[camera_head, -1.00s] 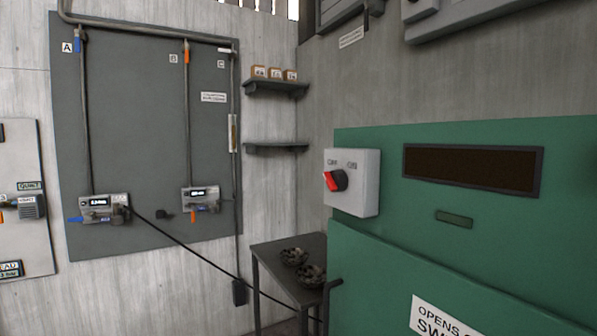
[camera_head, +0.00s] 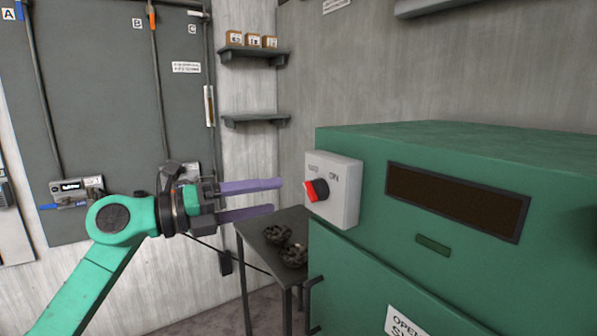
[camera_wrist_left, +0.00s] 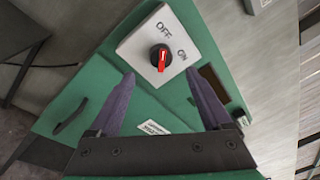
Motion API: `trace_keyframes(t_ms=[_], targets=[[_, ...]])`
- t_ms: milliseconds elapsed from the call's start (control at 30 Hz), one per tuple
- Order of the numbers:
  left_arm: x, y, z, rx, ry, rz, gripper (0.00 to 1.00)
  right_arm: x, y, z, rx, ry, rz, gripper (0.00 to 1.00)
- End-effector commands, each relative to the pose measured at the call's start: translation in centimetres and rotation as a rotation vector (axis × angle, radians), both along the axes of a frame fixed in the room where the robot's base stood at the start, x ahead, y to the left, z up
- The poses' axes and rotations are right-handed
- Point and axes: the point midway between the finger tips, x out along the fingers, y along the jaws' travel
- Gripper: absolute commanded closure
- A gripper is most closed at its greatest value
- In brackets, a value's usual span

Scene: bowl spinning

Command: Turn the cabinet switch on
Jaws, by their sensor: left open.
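The cabinet switch is a red and black rotary knob (camera_head: 316,190) on a light grey box (camera_head: 345,195) at the left end of the green cabinet (camera_head: 450,160). In the left wrist view the knob (camera_wrist_left: 159,57) sits between the OFF and ON labels, and its red pointer faces toward the gripper, away from ON. My left gripper (camera_head: 277,197) is open and empty, with purple fingers, just left of the box and apart from the knob. In the left wrist view its fingers (camera_wrist_left: 163,82) frame the knob from below. My right gripper is not in view.
A small dark table (camera_head: 256,252) with bowls (camera_head: 292,255) stands below and beyond the left gripper. A dark door handle (camera_head: 312,305) sticks out from the cabinet front. Shelves (camera_head: 254,120) hang on the back wall. A dark panel with pipes (camera_head: 110,110) is at left.

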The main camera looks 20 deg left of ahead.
Motion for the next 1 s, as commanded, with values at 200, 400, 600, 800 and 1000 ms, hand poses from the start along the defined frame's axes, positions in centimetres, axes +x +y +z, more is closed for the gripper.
trace_keyframes(t_ms=[200,400,600,800,1000], targets=[[3.8,-4.1,1.0,-0.007,-0.001,-0.003,0.18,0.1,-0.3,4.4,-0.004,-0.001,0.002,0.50],[5.3,-5.6,0.2,-0.004,-0.001,0.000,0.18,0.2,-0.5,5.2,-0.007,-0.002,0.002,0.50],[5.4,-5.7,0.0,-0.003,0.000,0.001,0.18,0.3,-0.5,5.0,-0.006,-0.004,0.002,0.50],[5.4,-5.7,0.0,-0.003,0.001,0.001,0.83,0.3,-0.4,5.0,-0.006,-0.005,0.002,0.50],[5.4,-5.7,-0.1,0.000,0.000,0.001,1.00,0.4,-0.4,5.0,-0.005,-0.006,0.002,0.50]])
